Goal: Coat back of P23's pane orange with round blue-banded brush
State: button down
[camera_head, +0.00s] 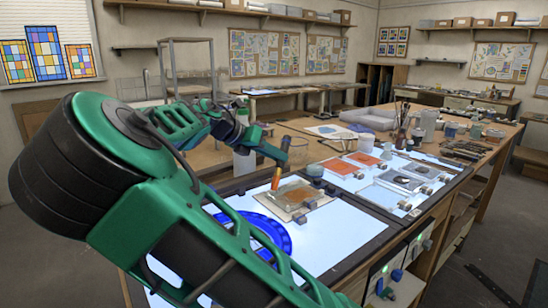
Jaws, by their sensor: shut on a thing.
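My gripper (270,150) is shut on a brush (276,177) above the light table. The brush is near upright and slightly tilted, with blue at its upper part and orange lower down. Its lower end is at the left part of a framed pane (303,203); I cannot tell whether it touches. The pane lies on the lit table top (335,238) with a dull orange-brown surface and a pale rim. Its label is too small to read, so I cannot confirm that it is P23.
Small jars (315,170) stand just beyond the pane. The lit surface in front of the pane is clear.

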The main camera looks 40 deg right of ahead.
aim_at(288, 151)
jog(key=shift+f, duration=0.1)
jog(key=shift+f, duration=0.25)
jog(key=shift+f, duration=0.25)
dwell(0.5)
jog(key=shift+d+f, duration=0.1)
jog(key=shift+d, duration=3.4)
jog(key=d, duration=0.5)
jog(key=shift+w+d, duration=0.25)
jog(key=shift+r, duration=0.3)
jog(key=shift+r, duration=2.35)
